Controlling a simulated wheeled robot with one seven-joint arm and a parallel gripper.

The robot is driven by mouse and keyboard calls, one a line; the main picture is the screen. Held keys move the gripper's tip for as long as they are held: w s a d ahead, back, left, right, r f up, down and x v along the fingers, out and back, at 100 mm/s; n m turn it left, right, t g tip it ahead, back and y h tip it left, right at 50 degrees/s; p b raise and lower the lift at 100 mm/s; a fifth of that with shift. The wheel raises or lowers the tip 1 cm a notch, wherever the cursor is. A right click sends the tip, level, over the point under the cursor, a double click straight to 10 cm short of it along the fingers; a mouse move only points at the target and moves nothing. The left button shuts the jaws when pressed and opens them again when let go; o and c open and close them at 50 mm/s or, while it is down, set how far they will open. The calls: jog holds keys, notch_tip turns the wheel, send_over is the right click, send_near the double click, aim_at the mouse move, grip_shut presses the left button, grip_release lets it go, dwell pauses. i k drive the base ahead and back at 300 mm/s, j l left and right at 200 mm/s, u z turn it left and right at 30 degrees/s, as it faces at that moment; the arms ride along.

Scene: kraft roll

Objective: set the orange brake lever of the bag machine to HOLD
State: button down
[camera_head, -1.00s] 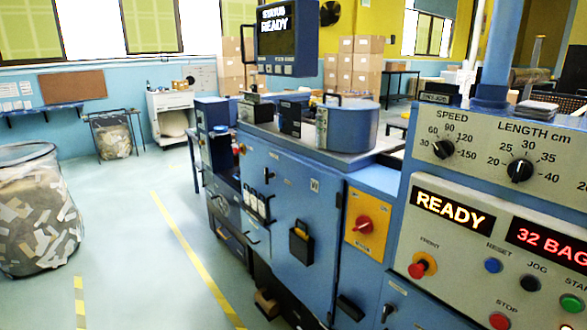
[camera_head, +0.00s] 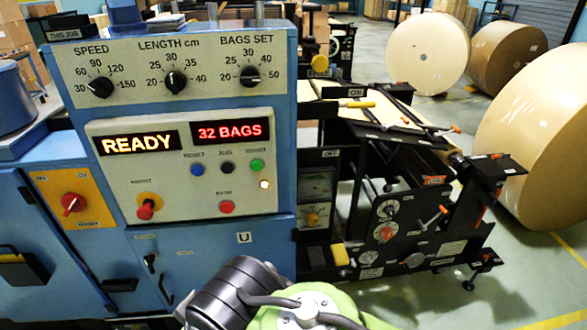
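The bag machine's blue control cabinet (camera_head: 270,220) fills the left and middle of the view. To its right is the black unwind stand (camera_head: 360,215). An orange-handled lever (camera_head: 434,217) stands out tilted from the stand's side, near a dial with a red centre (camera_head: 386,232). Small orange tips also show higher on the stand. The lettering there is too small to read, so I cannot tell which one is the brake lever or its setting. My arm shows at the bottom middle, but my gripper is not in view.
The panel displays read READY (camera_head: 138,143) and 32 BAGS (camera_head: 230,131). A large kraft roll (camera_head: 540,150) stands on the floor at the right, with other rolls behind. Green floor (camera_head: 400,305) is clear in front of the stand.

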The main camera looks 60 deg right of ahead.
aim_at(423, 227)
jog(key=k+z, duration=0.1)
jog(key=z, duration=3.1)
